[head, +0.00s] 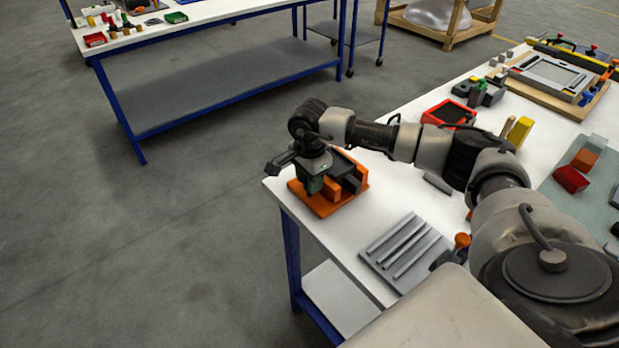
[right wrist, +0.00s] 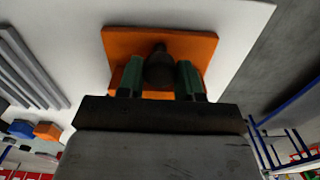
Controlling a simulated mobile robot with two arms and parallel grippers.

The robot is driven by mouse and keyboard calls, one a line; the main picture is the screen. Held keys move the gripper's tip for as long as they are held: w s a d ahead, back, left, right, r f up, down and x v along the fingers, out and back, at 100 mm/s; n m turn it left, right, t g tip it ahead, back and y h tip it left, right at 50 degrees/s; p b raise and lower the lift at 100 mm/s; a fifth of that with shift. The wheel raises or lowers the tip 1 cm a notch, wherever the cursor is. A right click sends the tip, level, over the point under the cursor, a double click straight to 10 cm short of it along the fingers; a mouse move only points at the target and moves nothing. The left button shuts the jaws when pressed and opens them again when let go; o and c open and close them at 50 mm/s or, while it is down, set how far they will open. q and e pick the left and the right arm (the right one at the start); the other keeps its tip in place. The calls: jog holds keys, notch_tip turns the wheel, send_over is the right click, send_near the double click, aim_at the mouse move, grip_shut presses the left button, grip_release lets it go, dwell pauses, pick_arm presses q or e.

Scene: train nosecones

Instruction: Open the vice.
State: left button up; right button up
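The vice stands at the near left corner of the white workbench, on an orange base plate (head: 316,204) with orange and dark grey jaw parts above it. My right gripper (head: 314,184) is at the left side of the vice and hides part of it. In the right wrist view the orange base plate (right wrist: 124,45) lies below the gripper. There the green fingers of my right gripper (right wrist: 161,76) sit on either side of a dark round handle (right wrist: 159,66) of the vice, close against it. The gap between the jaws cannot be seen. My left gripper is not in view.
A grey ribbed plate (head: 405,250) lies near the bench's front edge. A red tray (head: 449,113) and a yellow block (head: 520,130) stand behind my right arm. Floor left of the vice is clear. Another blue-legged table (head: 215,20) stands at the back.

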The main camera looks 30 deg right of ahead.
jog(key=shift+c, duration=1.3)
jog(key=shift+f+n+b, duration=0.2)
jog(key=shift+n+b, duration=0.6)
jog(key=shift+b, duration=0.1)
jog(key=shift+n+b, duration=0.3)
jog(key=shift+n, duration=0.1)
jog(key=shift+r+n, duration=0.2)
jog(key=shift+n, duration=0.2)
jog(key=o, duration=0.9)
